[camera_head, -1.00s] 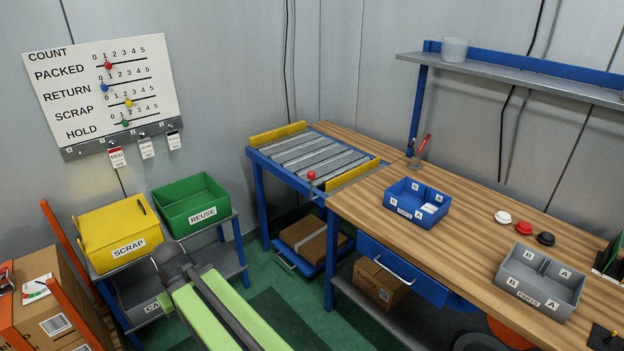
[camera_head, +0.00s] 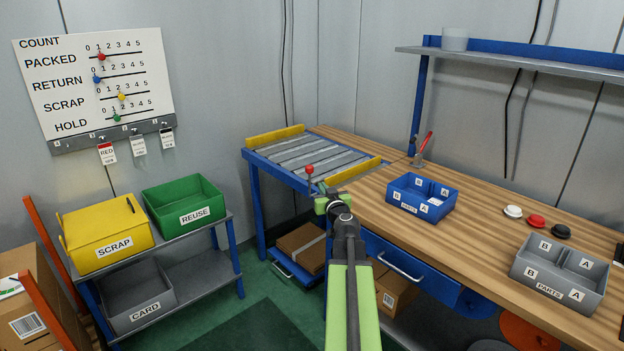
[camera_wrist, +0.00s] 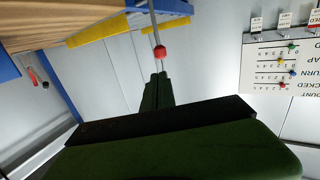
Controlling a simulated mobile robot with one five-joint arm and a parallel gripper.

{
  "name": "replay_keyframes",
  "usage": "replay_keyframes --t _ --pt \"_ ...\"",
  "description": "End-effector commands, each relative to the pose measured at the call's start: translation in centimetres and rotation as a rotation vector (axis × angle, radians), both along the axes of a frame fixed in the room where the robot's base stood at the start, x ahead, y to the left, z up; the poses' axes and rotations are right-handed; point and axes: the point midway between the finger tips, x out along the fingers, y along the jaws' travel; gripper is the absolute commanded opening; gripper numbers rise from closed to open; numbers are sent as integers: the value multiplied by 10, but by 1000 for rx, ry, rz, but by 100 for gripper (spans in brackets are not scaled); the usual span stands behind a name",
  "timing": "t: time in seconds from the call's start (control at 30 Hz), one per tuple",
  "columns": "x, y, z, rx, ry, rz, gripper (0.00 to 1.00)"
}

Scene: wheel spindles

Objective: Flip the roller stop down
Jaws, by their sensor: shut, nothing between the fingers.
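The roller stop (camera_head: 310,172) is a thin upright rod with a red ball on top, at the near corner of the roller table (camera_head: 264,172). In the wrist view, which is upside down, its red ball (camera_wrist: 160,52) shows just beyond my fingertips. My gripper (camera_head: 322,188) is just below and to the right of the ball in the head view. In the wrist view its green fingers (camera_wrist: 158,76) are together and empty. Whether they touch the ball cannot be told. The foot of the rod is partly hidden behind my gripper in the head view.
Yellow side rails (camera_head: 275,135) edge the rollers. The wooden bench (camera_head: 470,235) adjoins on the right, with a blue bin (camera_head: 405,207) near the table. A shelf with green (camera_head: 170,200) and yellow bins (camera_head: 92,250) stands left.

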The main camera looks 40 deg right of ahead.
Motion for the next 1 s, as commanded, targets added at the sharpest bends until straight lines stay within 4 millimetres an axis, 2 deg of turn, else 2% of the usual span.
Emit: replay_keyframes --t 0.27,0.37,0.8,1.0 --pt "1 0 1 0 0 2 0" --pt "8 -4 0 0 0 3 0" --pt "87 -52 -5 1 1 4 0" --pt "113 -67 -6 1 1 4 0"
